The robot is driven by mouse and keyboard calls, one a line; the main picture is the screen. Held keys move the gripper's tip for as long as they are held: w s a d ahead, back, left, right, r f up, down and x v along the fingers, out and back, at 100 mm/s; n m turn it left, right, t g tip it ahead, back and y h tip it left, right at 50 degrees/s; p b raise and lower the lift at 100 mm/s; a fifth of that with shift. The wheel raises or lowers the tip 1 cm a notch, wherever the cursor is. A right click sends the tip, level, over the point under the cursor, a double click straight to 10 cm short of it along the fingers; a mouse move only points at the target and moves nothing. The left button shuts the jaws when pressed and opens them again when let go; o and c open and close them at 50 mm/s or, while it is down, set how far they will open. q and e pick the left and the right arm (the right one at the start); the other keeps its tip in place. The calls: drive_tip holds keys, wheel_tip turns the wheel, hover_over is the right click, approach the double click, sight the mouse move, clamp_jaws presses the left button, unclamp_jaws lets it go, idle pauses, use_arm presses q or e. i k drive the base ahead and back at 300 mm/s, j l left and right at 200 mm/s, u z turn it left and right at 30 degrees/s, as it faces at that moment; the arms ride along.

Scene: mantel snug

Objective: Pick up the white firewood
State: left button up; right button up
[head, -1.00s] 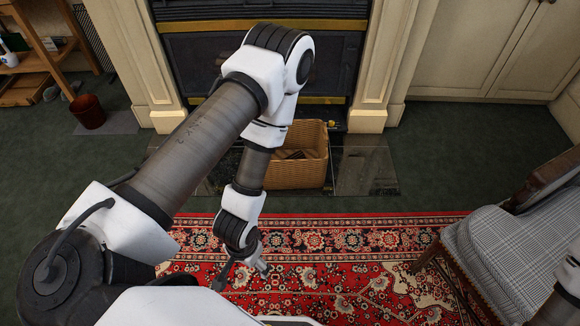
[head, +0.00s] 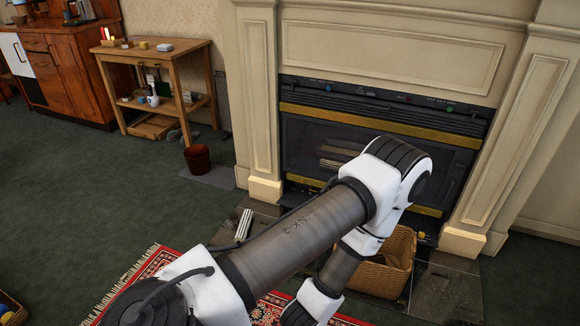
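White firewood (head: 244,224) stands out as a small bundle of pale sticks on the dark hearth, left of the basket, in the head view. My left arm crosses the middle of the view, close to the right of the sticks. Its wrist runs off the bottom edge, so the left gripper's fingers are out of frame. My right gripper is not in view either. The wicker basket (head: 385,268) stands on the hearth, partly hidden behind my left arm, with brownish pieces inside.
The fireplace (head: 384,101) stands behind the hearth, with pale logs inside. A dark red bucket (head: 198,160) stands left of it. A wooden shelf table (head: 150,55) and cabinet (head: 72,70) are farther left. Green carpet is clear at left; a red rug (head: 140,265) lies in front.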

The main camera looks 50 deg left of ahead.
sight(244, 227)
drive_tip(key=u, duration=2.1)
drive_tip(key=i+l, duration=0.85)
drive_tip(key=i, duration=0.3)
drive_tip(key=i+l, duration=0.45)
drive_tip(key=i+z, duration=0.05)
drive_tip(key=i, duration=0.05)
